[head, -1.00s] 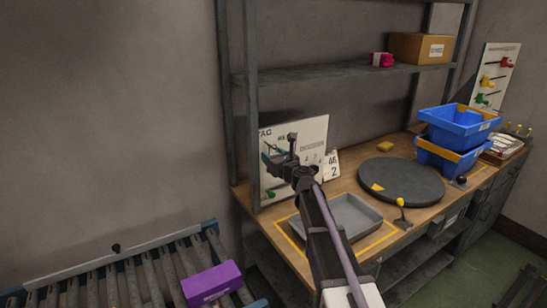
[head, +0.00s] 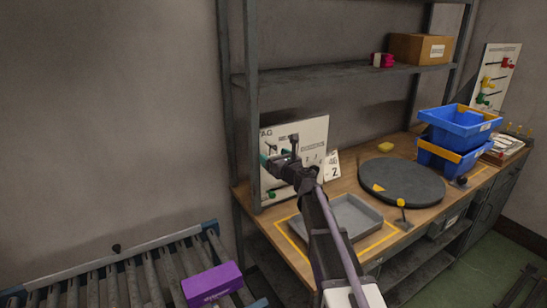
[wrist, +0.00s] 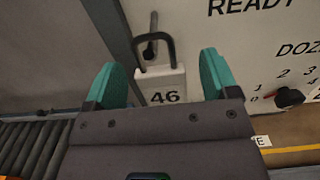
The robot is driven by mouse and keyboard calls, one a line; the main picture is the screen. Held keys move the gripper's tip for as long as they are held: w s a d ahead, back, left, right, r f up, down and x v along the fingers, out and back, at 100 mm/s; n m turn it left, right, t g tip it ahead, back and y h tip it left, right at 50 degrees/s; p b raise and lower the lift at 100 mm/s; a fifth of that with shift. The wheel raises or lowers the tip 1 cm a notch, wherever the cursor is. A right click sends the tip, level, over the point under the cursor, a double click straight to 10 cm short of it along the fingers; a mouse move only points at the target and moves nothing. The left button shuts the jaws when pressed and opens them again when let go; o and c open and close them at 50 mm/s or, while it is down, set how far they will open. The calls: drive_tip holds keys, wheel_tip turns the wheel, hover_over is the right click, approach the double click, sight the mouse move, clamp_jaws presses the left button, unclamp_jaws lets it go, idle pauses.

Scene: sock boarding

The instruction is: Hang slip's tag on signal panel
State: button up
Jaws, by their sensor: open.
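A white tag (wrist: 163,85) marked 46 with a dark loop is at a dark peg (wrist: 152,45) on the white board, in the wrist view. The loop appears to be around the peg. My gripper (wrist: 170,80) is open, its teal fingers on either side of the tag, with no clear contact. In the head view my gripper (head: 275,160) is in front of the white board (head: 310,135), partly hiding it. A white numbered card (head: 333,165) stands tilted just right of it.
A grey tray (head: 350,215) and dark turntable (head: 400,182) occupy the bench. Blue bins (head: 460,125) stand at the right, by another board (head: 495,75) with red, yellow and green knobs. A shelf post (head: 250,120) is close left of my gripper.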

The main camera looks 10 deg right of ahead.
drive_tip(key=v, duration=1)
drive_tip(key=s+a+f+n+g+y, duration=0.1)
drive_tip(key=s+a+f+n+g, duration=0.3)
drive_tip(key=n, duration=0.6)
drive_tip(key=s+a+f+n+g+y, duration=0.15)
drive_tip(key=s+f+n+g, duration=0.3)
drive_tip(key=n, duration=0.45)
drive_tip(key=s+d+f+n+g+h+p, duration=0.1)
drive_tip(key=s+n+g+h, duration=0.3)
drive_tip(key=s, duration=0.6)
drive_tip(key=s+d+f+n+g+h+p, duration=0.1)
drive_tip(key=s+f+n+g+h, duration=0.3)
drive_tip(key=s+n, duration=0.5)
drive_tip(key=shift+s+d+f+h+p, duration=0.25)
drive_tip(key=shift+s+f+h+p, duration=0.1)
drive_tip(key=shift+s+p, duration=0.1)
